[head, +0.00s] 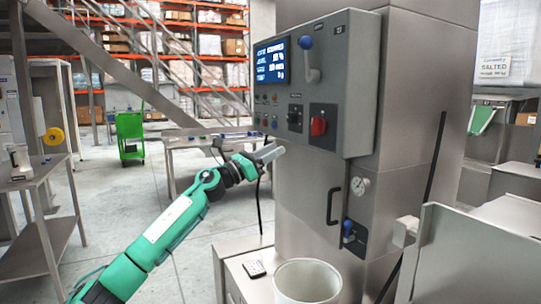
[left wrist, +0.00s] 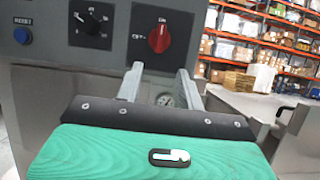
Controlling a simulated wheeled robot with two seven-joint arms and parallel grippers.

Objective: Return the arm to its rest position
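My left arm, green and black, reaches up from the lower left in the head view. My left gripper (head: 270,152) is in front of the steel column, at the left, below the grey control box (head: 352,95). In the left wrist view the two fingers of my left gripper (left wrist: 158,80) stand apart with nothing between them. My right gripper is not in view.
The box carries a lit screen (head: 271,62) and a blue-knobbed lever (head: 308,58). A black door handle (head: 333,202) is on the column (head: 300,190). A white bucket (head: 306,282) and a small keypad (head: 255,268) are below. A steel table (head: 35,185) stands left; open floor lies between.

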